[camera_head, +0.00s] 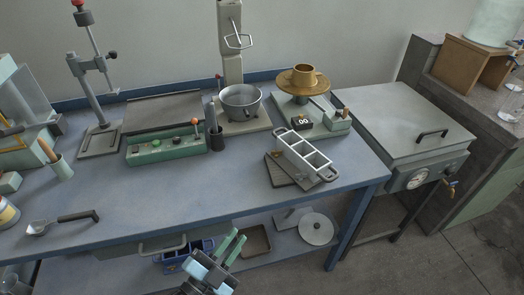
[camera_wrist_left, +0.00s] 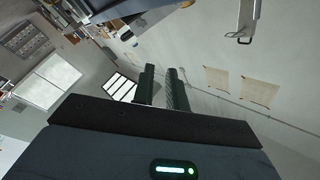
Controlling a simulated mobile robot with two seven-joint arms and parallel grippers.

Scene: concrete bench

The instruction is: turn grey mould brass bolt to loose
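A grey mould (camera_head: 304,155), a long block with open square compartments and a handle at each end, sits on a dark slatted board (camera_head: 281,171) at the right of the bench. My left gripper (camera_head: 239,236) is low at the bottom of the head view, in front of the bench and well away from the mould. Its two fingers stand apart with nothing between them, as the left wrist view (camera_wrist_left: 160,72) also shows. The mould cannot be made out in that view. My right gripper is not in view.
A lidded chest with a gauge (camera_head: 405,125) stands at the right.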

